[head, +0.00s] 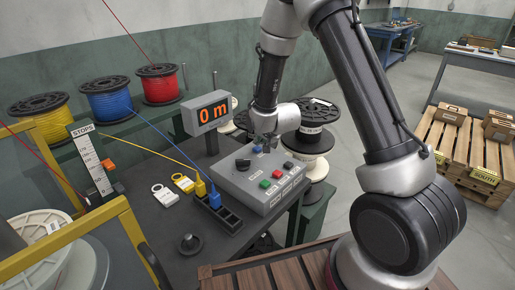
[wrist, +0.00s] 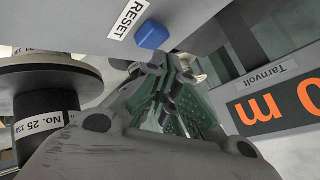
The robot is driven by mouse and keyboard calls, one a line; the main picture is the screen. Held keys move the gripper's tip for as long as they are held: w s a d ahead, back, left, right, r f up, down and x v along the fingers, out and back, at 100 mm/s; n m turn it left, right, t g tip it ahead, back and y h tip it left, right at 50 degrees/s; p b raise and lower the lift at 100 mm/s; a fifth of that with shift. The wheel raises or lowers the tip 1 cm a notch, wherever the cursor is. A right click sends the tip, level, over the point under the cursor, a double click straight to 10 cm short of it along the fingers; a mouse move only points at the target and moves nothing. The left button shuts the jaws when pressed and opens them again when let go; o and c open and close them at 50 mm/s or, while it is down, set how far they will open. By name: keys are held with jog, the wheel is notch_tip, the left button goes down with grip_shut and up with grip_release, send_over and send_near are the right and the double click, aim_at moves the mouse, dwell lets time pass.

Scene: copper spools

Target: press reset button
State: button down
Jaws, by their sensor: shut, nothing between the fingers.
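The blue reset button (head: 257,149) is on the back part of the grey control box (head: 262,200). In the wrist view the blue button (wrist: 152,35) is large, beside a white label reading RESET (wrist: 129,18). My gripper (head: 265,139) is shut and empty, pointing down just above the back of the box, close to the button. In the wrist view its fingertips (wrist: 163,75) appear close to the button; I cannot tell whether they touch it. The display (head: 206,113) reads 0 m.
The box also carries a black knob (head: 243,163), a green button (head: 265,184), a red button (head: 277,174) and another black control. Black spools (head: 319,120) stand right behind it. Yellow and blue plugs sit left of the box.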

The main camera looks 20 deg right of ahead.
aim_at(264, 159)
jog(key=shift+r, duration=0.15)
notch_tip(264, 159, up, 6)
jog(key=shift+f, duration=0.1)
dwell(0.5)
dwell(0.5)
